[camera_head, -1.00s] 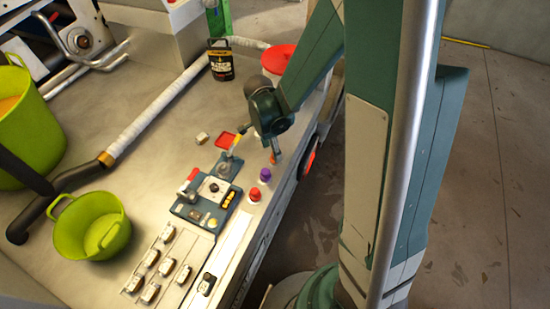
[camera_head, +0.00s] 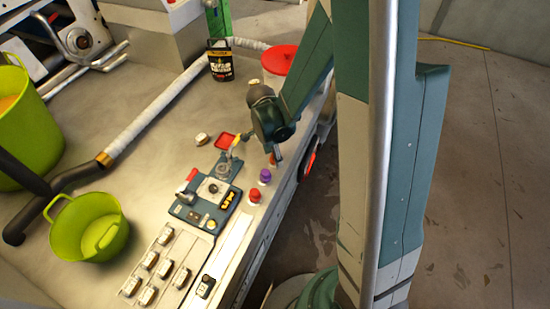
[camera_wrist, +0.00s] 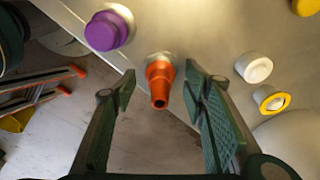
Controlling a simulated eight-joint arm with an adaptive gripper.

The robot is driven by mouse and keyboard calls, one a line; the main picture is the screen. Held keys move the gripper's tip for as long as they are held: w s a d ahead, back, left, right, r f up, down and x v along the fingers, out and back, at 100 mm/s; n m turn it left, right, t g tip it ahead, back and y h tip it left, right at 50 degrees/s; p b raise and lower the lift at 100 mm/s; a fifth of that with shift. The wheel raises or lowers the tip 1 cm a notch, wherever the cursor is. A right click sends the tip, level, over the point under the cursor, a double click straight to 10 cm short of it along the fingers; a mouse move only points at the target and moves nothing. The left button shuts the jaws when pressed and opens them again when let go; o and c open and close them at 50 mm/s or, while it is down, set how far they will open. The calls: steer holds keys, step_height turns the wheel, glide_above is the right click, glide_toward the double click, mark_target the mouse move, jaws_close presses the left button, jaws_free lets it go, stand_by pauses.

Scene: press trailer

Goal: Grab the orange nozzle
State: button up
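The orange nozzle (camera_wrist: 160,82) sticks out from a pale metal base at the edge of the work surface in the wrist view, its dark open tip toward the camera. My gripper (camera_wrist: 158,88) is open, one green pad on each side of the nozzle. The nozzle is between the pads and neither pad clearly touches it. In the head view a small bit of the orange nozzle (camera_head: 273,159) shows just below my gripper (camera_head: 262,148), whose fingers are mostly hidden behind the wrist.
A purple knob (camera_wrist: 110,28) is left of the nozzle, and white (camera_wrist: 254,67) and yellow-ringed (camera_wrist: 271,99) knobs are to the right. A red knob (camera_head: 254,195) and a control panel (camera_head: 206,197) are nearby. A red-lidded container (camera_head: 280,59) stands behind my wrist.

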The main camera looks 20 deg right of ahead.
steer(key=c, duration=0.9)
steer(key=shift+r, duration=0.1)
steer(key=shift+r+p, duration=1.45)
steer(key=shift+r, duration=3.5)
